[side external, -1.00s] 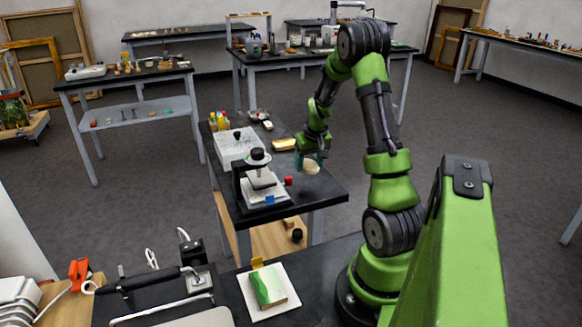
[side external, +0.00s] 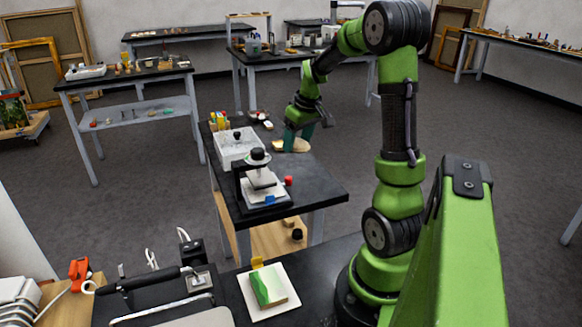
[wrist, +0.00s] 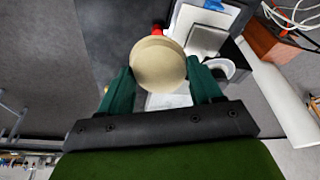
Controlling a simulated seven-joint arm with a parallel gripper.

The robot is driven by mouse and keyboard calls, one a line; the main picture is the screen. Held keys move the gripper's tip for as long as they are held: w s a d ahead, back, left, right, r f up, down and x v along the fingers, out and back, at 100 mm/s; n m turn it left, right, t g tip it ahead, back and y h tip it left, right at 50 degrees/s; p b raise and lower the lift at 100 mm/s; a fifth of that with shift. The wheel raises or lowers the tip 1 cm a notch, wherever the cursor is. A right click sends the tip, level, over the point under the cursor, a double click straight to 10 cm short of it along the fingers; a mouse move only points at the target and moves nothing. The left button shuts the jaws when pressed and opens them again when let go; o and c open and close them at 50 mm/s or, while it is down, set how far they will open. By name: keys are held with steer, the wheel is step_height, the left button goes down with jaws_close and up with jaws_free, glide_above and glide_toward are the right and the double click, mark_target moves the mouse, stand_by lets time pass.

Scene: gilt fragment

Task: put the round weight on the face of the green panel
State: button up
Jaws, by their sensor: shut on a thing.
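The round weight, a pale tan disc (wrist: 158,65), is held between the two dark green fingers of my gripper (wrist: 160,90) in the wrist view. In the side view my gripper (side external: 299,136) holds the weight (side external: 303,146) over the far right part of the middle bench. The green panel (side external: 268,287), a small block with a green and white face, lies tilted on a white board on the near bench. The gripper is well away from the panel. I cannot make out the panel in the wrist view.
A black press-like stand (side external: 258,180), a white box (side external: 237,147) and a red piece (side external: 288,181) stand on the middle bench. A yellow tab (side external: 257,262) stands behind the panel. A black-handled tool (side external: 150,280) lies left of the board. Bare dark bench shows right of it.

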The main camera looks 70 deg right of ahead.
steer(key=w+a+n+y, duration=0.2)
steer(key=a+n, duration=0.7)
steer(key=a, duration=0.2)
steer(key=n+g+y, duration=0.1)
steer(key=n+g, duration=0.4)
steer(key=n, duration=1.8)
glide_above(268, 287)
steer(key=shift+w+d+f, duration=0.1)
steer(key=shift+f, duration=2.1)
steer(key=shift+w+d+f, duration=0.15)
steer(key=shift+f, duration=2.1)
steer(key=shift+w+d+f, duration=0.1)
steer(key=shift+f, duration=2.1)
steer(key=shift+f, duration=0.15)
steer(key=o, duration=1.3)
